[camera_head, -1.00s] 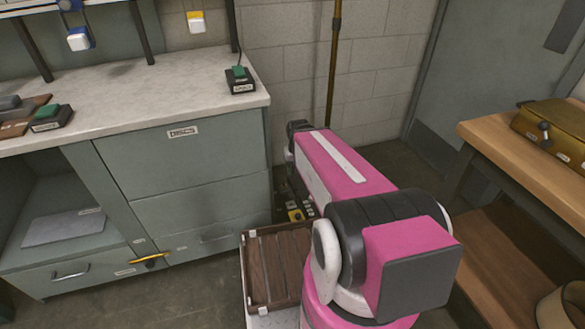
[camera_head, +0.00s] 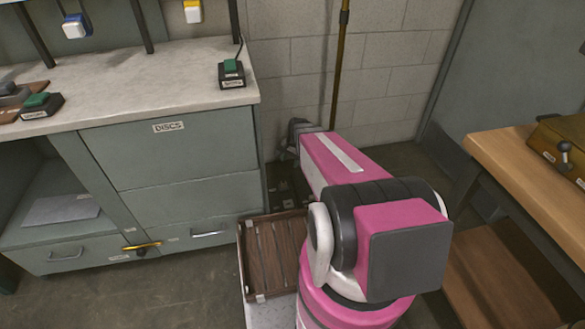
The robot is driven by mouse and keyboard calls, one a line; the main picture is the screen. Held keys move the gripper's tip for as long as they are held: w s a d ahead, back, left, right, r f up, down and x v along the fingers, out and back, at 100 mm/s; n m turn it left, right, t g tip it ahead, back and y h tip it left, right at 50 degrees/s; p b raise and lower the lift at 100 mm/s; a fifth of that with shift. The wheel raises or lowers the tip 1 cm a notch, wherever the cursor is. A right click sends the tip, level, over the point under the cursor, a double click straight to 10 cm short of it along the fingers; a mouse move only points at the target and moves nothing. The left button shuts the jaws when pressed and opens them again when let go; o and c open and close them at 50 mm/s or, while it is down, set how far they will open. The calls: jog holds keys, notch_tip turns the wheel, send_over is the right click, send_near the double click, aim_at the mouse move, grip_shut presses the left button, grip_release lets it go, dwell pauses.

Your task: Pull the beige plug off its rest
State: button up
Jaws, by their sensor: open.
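I cannot make out a beige plug in the head view. A green piece (camera_head: 231,66) with a dark cord sits on a small black labelled block (camera_head: 232,81) at the right end of the counter. Another green piece (camera_head: 37,100) sits on a similar block (camera_head: 41,110) at the left. My pink and black arm reaches away from me beside the cabinet.
A wooden slatted tray (camera_head: 272,255) is beside my arm. A wooden bench (camera_head: 520,170) with a brass-coloured box (camera_head: 560,145) stands at right. A thin pole (camera_head: 339,70) stands by the wall.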

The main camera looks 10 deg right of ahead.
aim_at(284, 184)
jog(key=w+d+f+m+y, duration=0.1)
jog(key=w+d+f+m, duration=0.1)
jog(key=w+f+m, duration=0.45)
jog(key=w+d+f+m+y, duration=0.1)
jog(key=w+d+f+m, duration=0.15)
jog(key=f, duration=0.65)
jog(key=x, duration=0.7)
jog(key=w+a+x, duration=0.1)
jog(key=x, duration=0.2)
jog(key=shift+a+f, duration=0.15)
jog(key=shift+c, duration=0.3)
grip_shut()
jog(key=shift+r, duration=1)
jog(key=shift+r, duration=0.65)
jog(key=shift+r, duration=0.1)
